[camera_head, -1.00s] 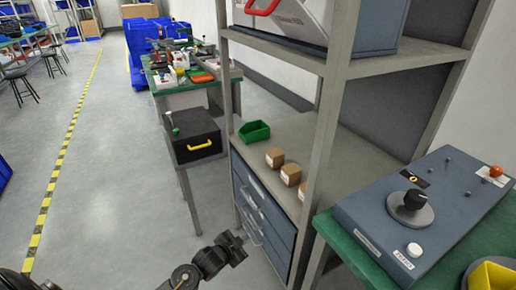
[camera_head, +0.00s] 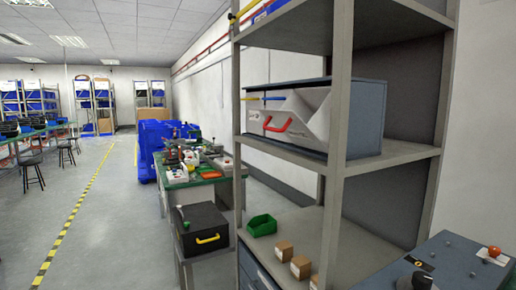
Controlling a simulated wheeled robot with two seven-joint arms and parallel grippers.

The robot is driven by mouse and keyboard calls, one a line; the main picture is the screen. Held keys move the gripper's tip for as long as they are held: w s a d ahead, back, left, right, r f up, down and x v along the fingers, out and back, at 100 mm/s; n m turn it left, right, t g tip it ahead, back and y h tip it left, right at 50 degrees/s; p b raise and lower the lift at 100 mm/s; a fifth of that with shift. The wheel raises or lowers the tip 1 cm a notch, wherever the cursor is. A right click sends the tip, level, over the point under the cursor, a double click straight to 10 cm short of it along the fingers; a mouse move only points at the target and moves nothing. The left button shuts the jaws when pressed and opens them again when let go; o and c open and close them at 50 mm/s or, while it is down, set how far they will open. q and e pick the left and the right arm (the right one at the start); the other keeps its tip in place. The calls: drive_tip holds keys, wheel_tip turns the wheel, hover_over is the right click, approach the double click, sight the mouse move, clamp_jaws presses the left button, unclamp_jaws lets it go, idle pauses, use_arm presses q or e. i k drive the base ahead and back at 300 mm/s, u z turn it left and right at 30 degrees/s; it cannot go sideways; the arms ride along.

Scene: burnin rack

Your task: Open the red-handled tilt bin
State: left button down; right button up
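The tilt bin (camera_head: 315,118) is a light grey front in a blue-grey housing on the rack's middle shelf, right of centre in the head view. Its red handle (camera_head: 277,124) is on the front face, which points left. Angled grey panels show around the handle; I cannot tell from here how far the bin is tilted. A rack post stands in front of part of the housing. Neither of my grippers is in view.
The shelf edge (camera_head: 285,146) runs under the bin. Below are a green tray (camera_head: 262,225) and small brown boxes (camera_head: 301,267). A black box with a yellow handle (camera_head: 208,239) stands left of the rack. A control panel (camera_head: 470,262) is at lower right.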

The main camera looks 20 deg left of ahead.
sight(310, 109)
drive_tip(key=u, duration=0.05)
drive_tip(key=k, duration=0.15)
drive_tip(key=u, duration=0.85)
drive_tip(key=i, duration=0.8)
drive_tip(key=z, duration=0.95)
